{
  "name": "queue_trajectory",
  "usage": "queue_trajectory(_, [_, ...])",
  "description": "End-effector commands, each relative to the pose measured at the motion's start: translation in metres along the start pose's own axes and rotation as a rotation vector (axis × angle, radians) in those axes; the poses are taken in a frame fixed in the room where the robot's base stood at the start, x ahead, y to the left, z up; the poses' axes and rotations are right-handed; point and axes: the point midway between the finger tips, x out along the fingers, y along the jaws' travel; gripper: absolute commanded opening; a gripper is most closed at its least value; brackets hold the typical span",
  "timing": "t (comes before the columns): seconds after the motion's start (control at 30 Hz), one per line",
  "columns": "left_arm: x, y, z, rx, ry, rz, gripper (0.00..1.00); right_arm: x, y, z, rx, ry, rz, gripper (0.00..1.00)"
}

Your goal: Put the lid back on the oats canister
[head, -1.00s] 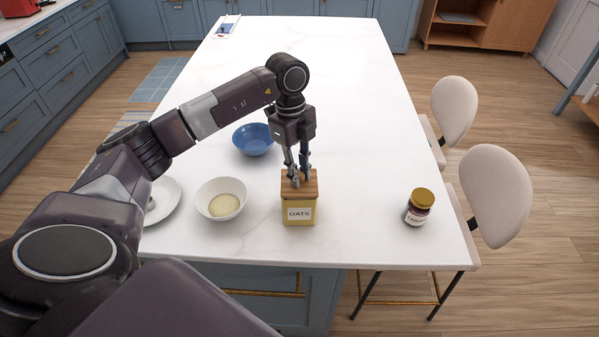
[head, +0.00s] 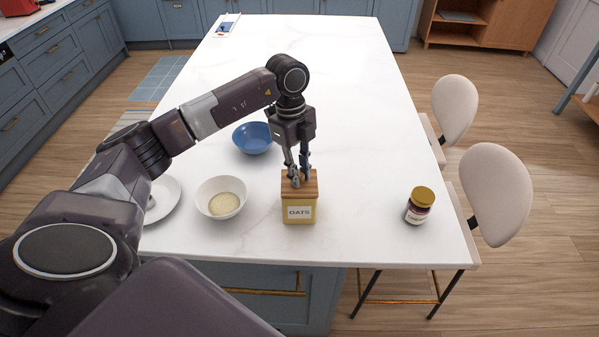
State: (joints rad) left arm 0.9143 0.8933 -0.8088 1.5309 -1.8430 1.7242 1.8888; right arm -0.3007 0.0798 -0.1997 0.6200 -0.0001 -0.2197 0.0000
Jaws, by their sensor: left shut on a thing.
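The yellow oats canister (head: 300,213) stands upright near the front edge of the white island, its OATS label facing me. The brown wooden lid (head: 312,189) is on top of the canister and looks level and lined up with it; I see no clear gap between them. My left gripper (head: 299,182) points down from above and is shut on the lid at its middle. The fingertips hide the part that they grip. My right gripper is not in view.
Left of the canister are a white bowl (head: 221,186) with pale contents, a blue bowl (head: 252,132) farther back and a white plate (head: 167,204). A jar with a gold cap (head: 421,199) stands to the right. The counter (head: 360,190) between canister and jar is clear.

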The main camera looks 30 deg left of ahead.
Motion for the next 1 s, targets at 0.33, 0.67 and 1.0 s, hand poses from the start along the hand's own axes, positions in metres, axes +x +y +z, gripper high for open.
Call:
queue_trajectory(0.33, [0.0011, 0.0, 0.0004, 0.0, 0.0, 0.0, 0.0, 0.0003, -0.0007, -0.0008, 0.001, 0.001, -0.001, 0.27])
queue_trajectory(0.67, [0.003, 0.0, 0.0007, 0.0, 0.0, 0.0, 0.0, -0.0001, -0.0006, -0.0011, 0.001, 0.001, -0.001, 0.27])
queue_trajectory(1.0, [0.003, 0.0, 0.0006, 0.0, 0.0, 0.0, 0.27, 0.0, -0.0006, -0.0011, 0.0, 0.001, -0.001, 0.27])
